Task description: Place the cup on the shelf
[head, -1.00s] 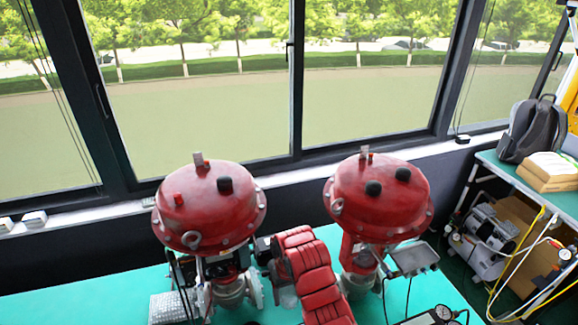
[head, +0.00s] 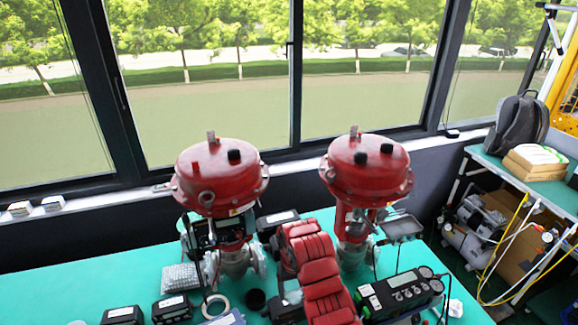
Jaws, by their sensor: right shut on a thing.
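My right arm, red and segmented, comes up from the bottom middle. My right gripper (head: 285,268) is at its far end, dark and partly hidden by the arm, over the green table between two red-domed valves. It is shut on a small pale thing, seemingly the cup (head: 291,296), which shows only in part just below it; its outline is hard to make out. The only shelf-like thing I see is a green-topped stand (head: 488,157) at the right, away from the gripper; I cannot tell if it is the shelf. My left gripper is out of view.
The left valve (head: 220,180) and right valve (head: 367,170) stand close on both sides of my gripper. A black-and-green meter (head: 402,292) lies right of my arm. A backpack (head: 520,122) and stacked boxes (head: 535,160) occupy the stand. The left tabletop (head: 65,285) has bare room.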

